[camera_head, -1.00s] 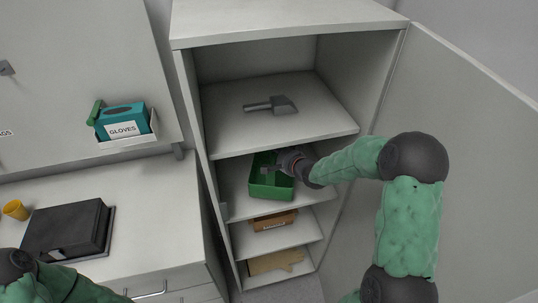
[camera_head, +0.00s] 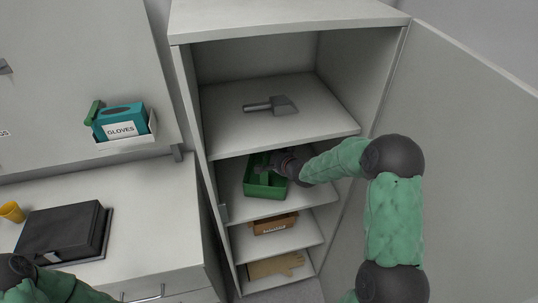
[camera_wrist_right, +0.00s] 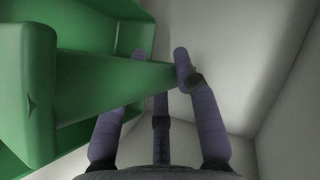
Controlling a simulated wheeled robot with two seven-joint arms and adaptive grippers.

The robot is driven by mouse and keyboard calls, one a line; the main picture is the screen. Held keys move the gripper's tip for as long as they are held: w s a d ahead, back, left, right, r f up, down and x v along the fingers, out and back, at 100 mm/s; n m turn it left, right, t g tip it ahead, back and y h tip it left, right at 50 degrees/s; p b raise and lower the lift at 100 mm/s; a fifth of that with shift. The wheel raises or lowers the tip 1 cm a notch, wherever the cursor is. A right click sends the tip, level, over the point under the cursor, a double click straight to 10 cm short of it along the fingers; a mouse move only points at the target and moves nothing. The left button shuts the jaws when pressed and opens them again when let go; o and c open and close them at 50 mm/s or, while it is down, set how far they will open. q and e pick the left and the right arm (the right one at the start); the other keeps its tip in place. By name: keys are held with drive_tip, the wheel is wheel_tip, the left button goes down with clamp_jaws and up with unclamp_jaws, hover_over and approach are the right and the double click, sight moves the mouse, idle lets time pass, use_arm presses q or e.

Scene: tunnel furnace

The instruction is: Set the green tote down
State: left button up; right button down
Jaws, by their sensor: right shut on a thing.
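The green tote (camera_head: 262,189) is an open-topped box on the second shelf (camera_head: 232,207) of the open cabinet. I cannot tell for certain whether its base touches the shelf.
A grey scoop (camera_head: 272,105) lies on the shelf above. A brown box (camera_head: 274,223) and tan gloves (camera_head: 276,265) are on the lower shelves. The cabinet door (camera_head: 450,130) stands open at right. A black case (camera_head: 62,232) and yellow cup (camera_head: 12,211) are on the left counter.

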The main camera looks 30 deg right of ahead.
drive_tip(key=c, duration=0.9)
unclamp_jaws()
drive_tip(key=shift+f, duration=0.15)
drive_tip(key=shift+c, duration=0.2)
drive_tip(key=shift+r, duration=0.25)
drive_tip(key=p+v, duration=0.2)
drive_tip(key=v, duration=1)
drive_tip(key=shift+p, duration=0.35)
